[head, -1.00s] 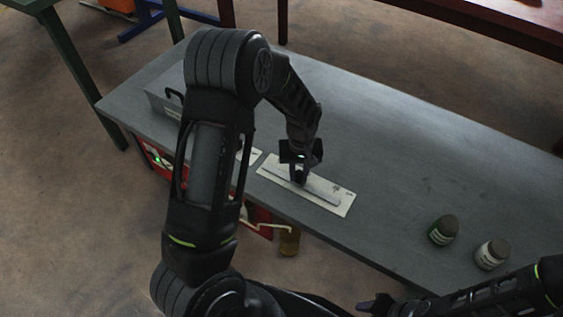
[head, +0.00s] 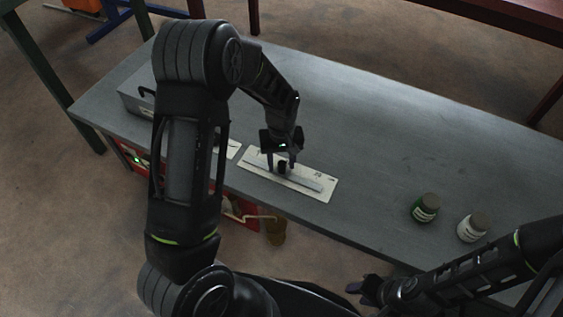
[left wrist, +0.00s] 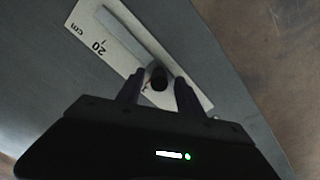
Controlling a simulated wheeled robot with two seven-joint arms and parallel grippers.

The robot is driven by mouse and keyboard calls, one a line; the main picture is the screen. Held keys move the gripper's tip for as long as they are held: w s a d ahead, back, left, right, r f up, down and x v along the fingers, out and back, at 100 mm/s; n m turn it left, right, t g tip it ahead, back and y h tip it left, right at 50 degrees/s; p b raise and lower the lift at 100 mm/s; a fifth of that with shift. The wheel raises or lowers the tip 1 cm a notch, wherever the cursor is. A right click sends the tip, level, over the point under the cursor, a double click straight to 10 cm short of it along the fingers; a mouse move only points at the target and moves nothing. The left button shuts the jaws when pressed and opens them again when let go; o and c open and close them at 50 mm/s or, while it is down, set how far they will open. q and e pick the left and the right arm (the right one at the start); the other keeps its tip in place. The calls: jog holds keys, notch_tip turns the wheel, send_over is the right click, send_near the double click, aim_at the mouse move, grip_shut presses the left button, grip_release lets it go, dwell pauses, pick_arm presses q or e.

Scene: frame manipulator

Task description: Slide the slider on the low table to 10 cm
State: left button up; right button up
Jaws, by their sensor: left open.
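A white scale plate (head: 318,190) with a long grey slider rail (head: 303,182) lies near the front edge of the low table (head: 380,150). A small dark slider knob (head: 283,167) stands on the rail, toward the plate's left end. My left gripper (head: 281,164) is over the plate with its fingers spread on either side of the knob. In the left wrist view the knob (left wrist: 159,77) shows between the two open fingertips (left wrist: 158,84); contact is not clear. A "20" and "cm" (left wrist: 90,40) are printed on the plate. My right gripper (head: 372,288) is in front of the table; its jaws are unclear.
A green jar (head: 425,207) and a white jar (head: 473,226) stand on the table right of the plate. Another white plate (head: 233,149) and a grey box (head: 135,100) are at the left, partly behind my left arm. The table's middle is clear.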

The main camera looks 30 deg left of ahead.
aim_at(281, 161)
pick_arm(q)
notch_tip(281, 161, up, 7)
jog(key=shift+r+p, duration=0.15)
jog(key=shift+p, duration=0.6)
